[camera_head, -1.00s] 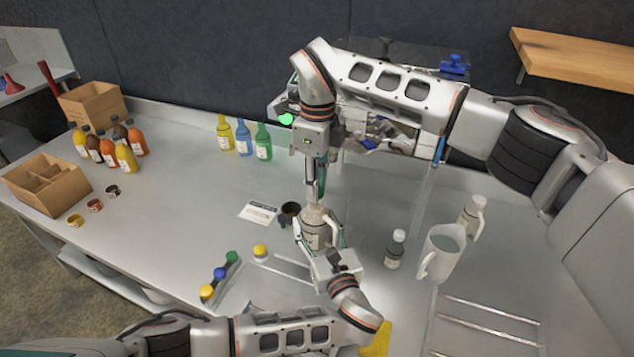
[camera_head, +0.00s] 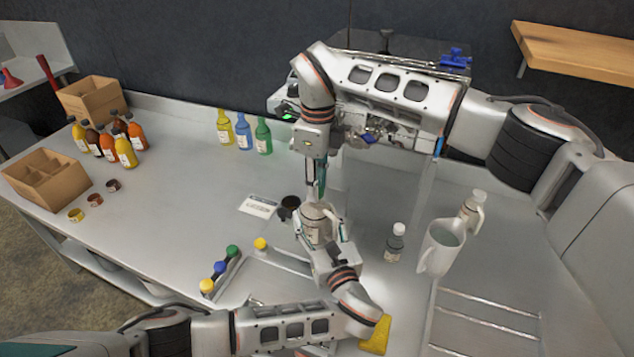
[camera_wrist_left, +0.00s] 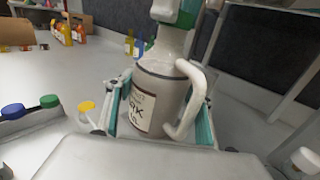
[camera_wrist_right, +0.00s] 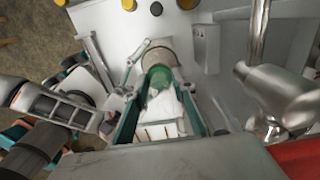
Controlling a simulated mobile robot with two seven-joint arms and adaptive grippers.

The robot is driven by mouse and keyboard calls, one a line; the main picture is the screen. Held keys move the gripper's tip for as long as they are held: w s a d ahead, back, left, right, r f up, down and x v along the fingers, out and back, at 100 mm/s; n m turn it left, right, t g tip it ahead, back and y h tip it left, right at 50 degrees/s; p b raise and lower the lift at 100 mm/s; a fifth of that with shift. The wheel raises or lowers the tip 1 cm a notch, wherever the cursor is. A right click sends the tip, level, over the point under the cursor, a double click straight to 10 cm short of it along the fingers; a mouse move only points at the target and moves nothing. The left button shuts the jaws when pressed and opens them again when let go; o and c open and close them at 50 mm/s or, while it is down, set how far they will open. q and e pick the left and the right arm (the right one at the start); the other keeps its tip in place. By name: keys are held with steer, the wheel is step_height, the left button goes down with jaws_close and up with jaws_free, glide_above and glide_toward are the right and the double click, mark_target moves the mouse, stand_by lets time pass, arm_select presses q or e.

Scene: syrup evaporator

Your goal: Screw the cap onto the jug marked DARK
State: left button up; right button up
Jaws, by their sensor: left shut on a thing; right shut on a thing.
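The jug (camera_head: 314,228) stands upright on the bench. In the left wrist view its label (camera_wrist_left: 137,108) reads "RK" where it shows, the rest being hidden. My left gripper (camera_wrist_left: 160,125) is shut around its body, with a finger on each side. My right gripper (camera_head: 316,190) points down from above, over the jug's neck. In the right wrist view its fingers are shut on a green cap (camera_wrist_right: 158,77), with the jug's round body (camera_wrist_right: 158,54) beyond. In the left wrist view green shows directly above the neck (camera_wrist_left: 172,42); cap threads are hidden, so seating cannot be told.
A rack with green, blue and yellow caps (camera_head: 220,272) lies left of the jug, near a separate yellow cap (camera_head: 260,243). A dark cup (camera_head: 289,203) stands close by. A small bottle (camera_head: 395,243), a pitcher (camera_head: 441,247) and another jug (camera_head: 472,210) stand right.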

steer(key=shift+f, duration=0.4)
steer(key=o, duration=0.7)
steer(key=shift+c, duration=0.2)
steer(key=shift+r, duration=2.25)
